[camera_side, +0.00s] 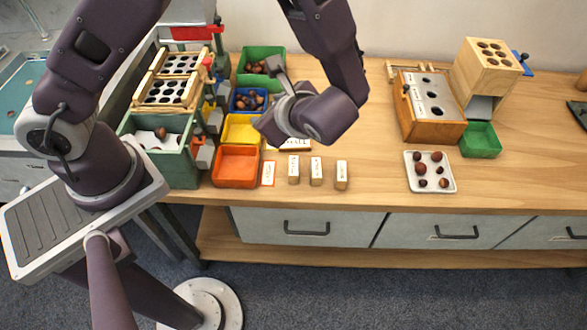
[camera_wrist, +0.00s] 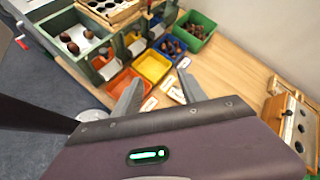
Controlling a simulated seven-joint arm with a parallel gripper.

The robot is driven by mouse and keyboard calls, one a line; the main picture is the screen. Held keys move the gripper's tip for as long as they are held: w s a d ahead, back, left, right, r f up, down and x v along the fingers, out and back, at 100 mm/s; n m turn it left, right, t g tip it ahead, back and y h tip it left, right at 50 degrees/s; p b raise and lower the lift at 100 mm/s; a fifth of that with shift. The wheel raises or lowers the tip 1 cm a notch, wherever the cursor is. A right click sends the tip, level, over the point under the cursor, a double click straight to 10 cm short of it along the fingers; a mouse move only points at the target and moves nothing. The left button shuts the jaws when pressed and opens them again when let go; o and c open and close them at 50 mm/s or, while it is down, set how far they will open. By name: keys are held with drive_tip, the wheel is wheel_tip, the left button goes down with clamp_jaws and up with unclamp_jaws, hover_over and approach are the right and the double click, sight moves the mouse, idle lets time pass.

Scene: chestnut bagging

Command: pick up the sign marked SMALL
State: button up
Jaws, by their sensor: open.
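Several small label signs stand or lie near the front of the wooden table in the side view: an orange-edged card (camera_side: 268,173), three wooden blocks with white faces (camera_side: 293,169) (camera_side: 316,171) (camera_side: 341,174), and a white sign (camera_side: 295,144) behind them, partly covered by my arm. Their lettering is too small to read, so I cannot tell which is marked SMALL. In the wrist view, white cards (camera_wrist: 149,104) (camera_wrist: 177,95) (camera_wrist: 184,62) show around and between the fingers. My gripper (camera_wrist: 159,78) is open and empty above the table; its fingertips are unclear in the side view.
Orange (camera_side: 236,167), yellow (camera_side: 241,129), blue (camera_side: 248,101) and green (camera_side: 262,66) bins stand left of the signs, beside a green sorting rig (camera_side: 180,165). A white tray of chestnuts (camera_side: 430,187) and a wooden box (camera_side: 420,125) stand right. Table between is clear.

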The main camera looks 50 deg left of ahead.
drive_tip(key=w+d+f+m+t, duration=0.1)
drive_tip(key=d+f+m+t, duration=0.15)
drive_tip(key=f, duration=0.35)
drive_tip(key=d+f+m+t, duration=0.1)
drive_tip(key=f+m, duration=0.3)
drive_tip(key=f, duration=0.1)
drive_tip(key=m+t, duration=0.3)
drive_tip(key=m, duration=0.1)
approach(293, 166)
drive_tip(key=x, duration=0.3)
drive_tip(key=shift+a, duration=0.15)
drive_tip(key=x, duration=0.6)
drive_tip(key=shift+w+f, duration=0.15)
drive_tip(key=shift+w, duration=0.05)
drive_tip(key=shift+w+a+f, duration=0.1)
drive_tip(key=shift+w+a, duration=0.1)
clamp_jaws()
